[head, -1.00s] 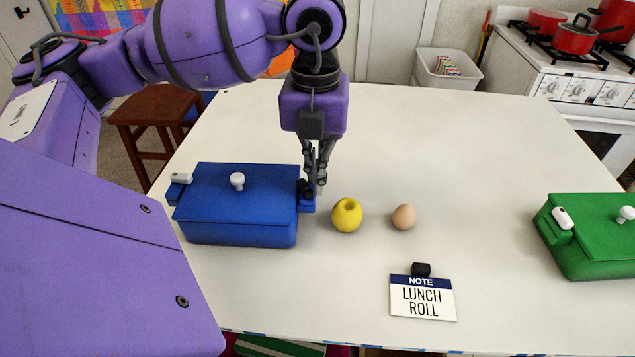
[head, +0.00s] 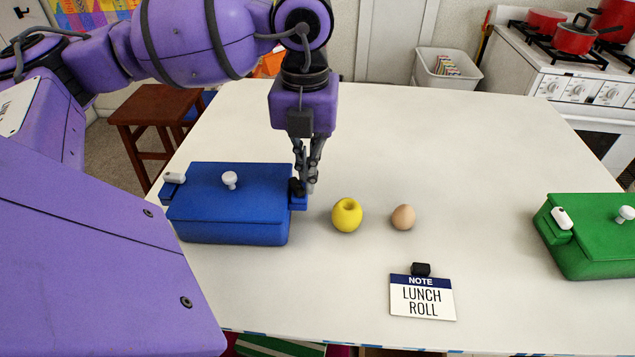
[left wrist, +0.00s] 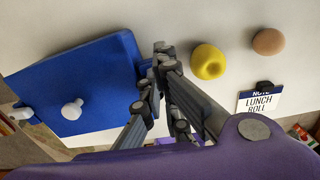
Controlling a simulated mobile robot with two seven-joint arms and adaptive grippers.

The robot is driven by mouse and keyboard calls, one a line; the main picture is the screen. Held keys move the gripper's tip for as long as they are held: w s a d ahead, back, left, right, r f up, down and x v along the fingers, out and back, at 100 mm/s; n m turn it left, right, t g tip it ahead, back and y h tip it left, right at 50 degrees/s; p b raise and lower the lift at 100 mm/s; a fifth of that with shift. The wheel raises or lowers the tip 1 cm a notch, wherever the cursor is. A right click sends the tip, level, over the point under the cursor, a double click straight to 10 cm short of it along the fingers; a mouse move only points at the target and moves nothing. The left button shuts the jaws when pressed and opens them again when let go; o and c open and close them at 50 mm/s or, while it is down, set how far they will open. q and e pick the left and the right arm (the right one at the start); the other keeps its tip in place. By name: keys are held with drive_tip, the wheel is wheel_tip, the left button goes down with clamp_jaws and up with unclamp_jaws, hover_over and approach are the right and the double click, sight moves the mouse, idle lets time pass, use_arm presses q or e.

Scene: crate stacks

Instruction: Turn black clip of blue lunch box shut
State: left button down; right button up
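The blue lunch box (head: 230,222) stands on the left of the table with its lid on; it also shows in the left wrist view (left wrist: 90,75). Its black clip (head: 297,187) is on the right end, partly covered by my fingers; its exact angle is hard to see. A white clip (head: 174,178) is on the left end and a white knob (head: 229,180) on the lid. My left gripper (head: 307,186) points down at the right end, fingertips together against or right beside the black clip. In the left wrist view the fingers (left wrist: 160,52) hide the clip.
A yellow apple (head: 347,215) and a brown egg (head: 403,217) lie just right of the box. A note card (head: 422,296) reading "LUNCH ROLL" stands in front of them. A green lunch box (head: 592,250) is at the right edge. The table behind is clear.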

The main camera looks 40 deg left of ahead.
use_arm(q)
drive_tip(key=shift+s+a, duration=0.1)
drive_tip(key=shift+a, duration=0.15)
idle(0.3)
drive_tip(key=shift+s+a, duration=0.1)
drive_tip(key=shift+a, duration=0.15)
use_arm(e)
drive_tip(key=shift+r, duration=0.1)
use_arm(q)
drive_tip(key=shift+s+a, duration=0.1)
drive_tip(key=shift+a, duration=0.3)
use_arm(e)
drive_tip(key=shift+w+r, duration=0.15)
use_arm(q)
drive_tip(key=shift+w+d+r, duration=0.15)
drive_tip(key=shift+w, duration=0.05)
use_arm(e)
drive_tip(key=shift+f, duration=0.2)
use_arm(q)
drive_tip(key=shift+s+a, duration=0.15)
drive_tip(key=shift+a, duration=0.3)
use_arm(e)
drive_tip(key=shift+r, duration=0.15)
idle(0.5)
